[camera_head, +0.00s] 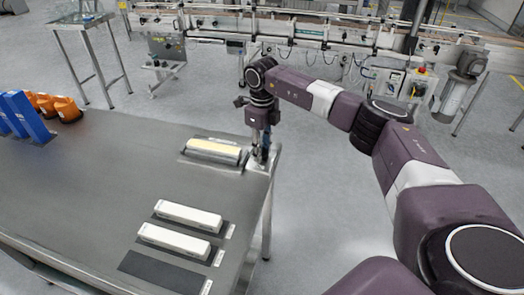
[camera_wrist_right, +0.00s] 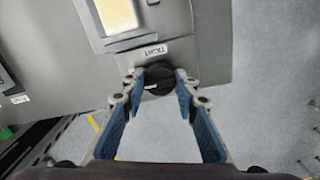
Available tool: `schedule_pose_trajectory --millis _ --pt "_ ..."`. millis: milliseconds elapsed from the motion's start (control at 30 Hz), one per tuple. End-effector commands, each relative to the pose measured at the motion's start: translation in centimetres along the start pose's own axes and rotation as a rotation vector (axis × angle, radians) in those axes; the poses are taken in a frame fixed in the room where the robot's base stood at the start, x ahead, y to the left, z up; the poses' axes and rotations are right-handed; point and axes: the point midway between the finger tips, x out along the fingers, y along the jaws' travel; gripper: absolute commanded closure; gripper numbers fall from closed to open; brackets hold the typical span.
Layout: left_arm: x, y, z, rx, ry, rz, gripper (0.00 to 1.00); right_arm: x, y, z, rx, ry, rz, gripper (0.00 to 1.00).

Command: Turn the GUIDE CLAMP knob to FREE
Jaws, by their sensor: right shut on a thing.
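The knob (camera_wrist_right: 158,82) is black and round in the right wrist view, near the edge of the grey worktop. A label (camera_wrist_right: 150,51) beside it appears to read TIGHT, upside down in this view. A small pale mark shows on the knob. My right gripper (camera_wrist_right: 160,84) has its two blue fingers on either side of the knob, shut on it. In the head view my right gripper (camera_head: 262,155) points down at the table's right edge, and the knob is hidden there. My left gripper is not in view. No FREE label is readable.
A yellow-topped block in a grey holder (camera_head: 213,150) lies just left of the gripper. Two white bars (camera_head: 188,215) lie nearer on the table (camera_head: 100,180). Blue and orange parts (camera_head: 55,106) stand at the far left. A conveyor line (camera_head: 320,30) runs behind open floor.

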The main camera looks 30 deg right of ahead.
Motion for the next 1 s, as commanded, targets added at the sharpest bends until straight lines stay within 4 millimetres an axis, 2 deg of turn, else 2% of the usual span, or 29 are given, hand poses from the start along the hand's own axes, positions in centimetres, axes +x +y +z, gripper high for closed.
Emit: schedule_pose_trajectory --millis 567,600,633,1000 --pt "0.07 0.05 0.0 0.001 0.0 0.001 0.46 -0.06 -0.05 0.01 -0.034 -0.001 -0.001 0.96" --pt "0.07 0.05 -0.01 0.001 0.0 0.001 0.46 -0.07 -0.05 0.01 -0.034 -0.001 -0.001 0.69" --pt "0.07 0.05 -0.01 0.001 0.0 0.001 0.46 -0.07 -0.05 0.01 -0.034 -0.001 -0.001 0.66" --pt "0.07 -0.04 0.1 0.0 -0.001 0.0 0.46 -0.59 -0.06 0.04 -0.032 -0.002 -0.001 0.65"
